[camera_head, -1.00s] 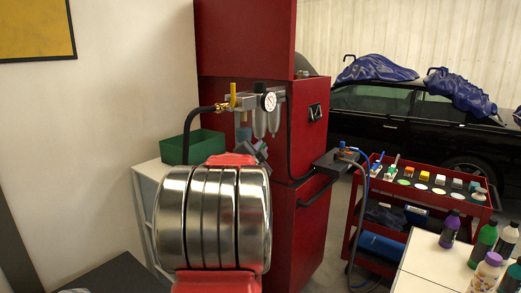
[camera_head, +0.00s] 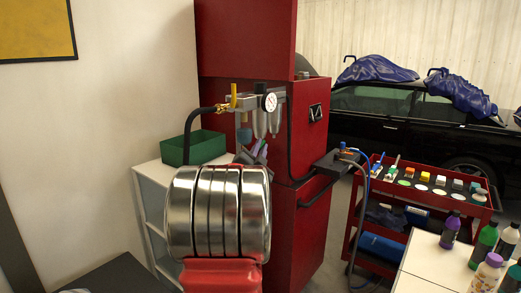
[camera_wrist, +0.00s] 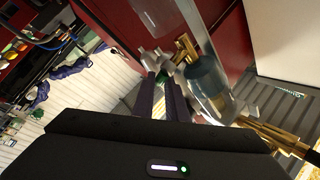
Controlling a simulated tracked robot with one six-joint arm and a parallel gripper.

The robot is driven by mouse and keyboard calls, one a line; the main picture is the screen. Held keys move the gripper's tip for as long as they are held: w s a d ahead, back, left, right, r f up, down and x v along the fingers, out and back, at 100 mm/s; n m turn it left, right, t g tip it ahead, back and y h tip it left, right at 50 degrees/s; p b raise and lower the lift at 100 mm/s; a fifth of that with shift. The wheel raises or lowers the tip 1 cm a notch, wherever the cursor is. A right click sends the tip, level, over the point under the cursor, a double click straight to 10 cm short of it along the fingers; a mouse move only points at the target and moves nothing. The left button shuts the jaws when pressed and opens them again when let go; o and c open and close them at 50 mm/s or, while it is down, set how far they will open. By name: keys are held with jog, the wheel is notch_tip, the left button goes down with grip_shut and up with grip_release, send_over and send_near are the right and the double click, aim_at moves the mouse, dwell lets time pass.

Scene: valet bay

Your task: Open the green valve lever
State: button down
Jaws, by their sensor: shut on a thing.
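The green valve lever (camera_wrist: 163,75) shows in the wrist view only as a small green patch between the tips of my gripper (camera_wrist: 163,72). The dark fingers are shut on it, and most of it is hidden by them. Brass fittings and a clear filter bowl (camera_wrist: 207,82) are close beside the fingers. In the head view, my gripper (camera_head: 251,155) is just below the air unit, partly behind my silver arm joint. A yellow upright lever (camera_head: 233,94) stands on the unit's left end; I cannot make out the green lever there.
A round gauge (camera_head: 270,102) and bowls hang on the unit in front of the red cabinet (camera_head: 245,40). A green bin (camera_head: 206,148) sits on a white shelf at left. A red cart (camera_head: 380,228) and bottles are at right.

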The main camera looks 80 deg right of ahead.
jog(key=shift+a+f+n+t+h, duration=0.1)
jog(key=shift+n+t+h, duration=0.2)
jog(key=shift+n+h, duration=0.35)
jog(key=c, duration=1.9)
grip_release()
jog(key=shift+o, duration=0.5)
jog(key=shift+w+r, duration=0.1)
jog(key=shift+r, duration=0.15)
jog(key=shift+m, duration=0.35)
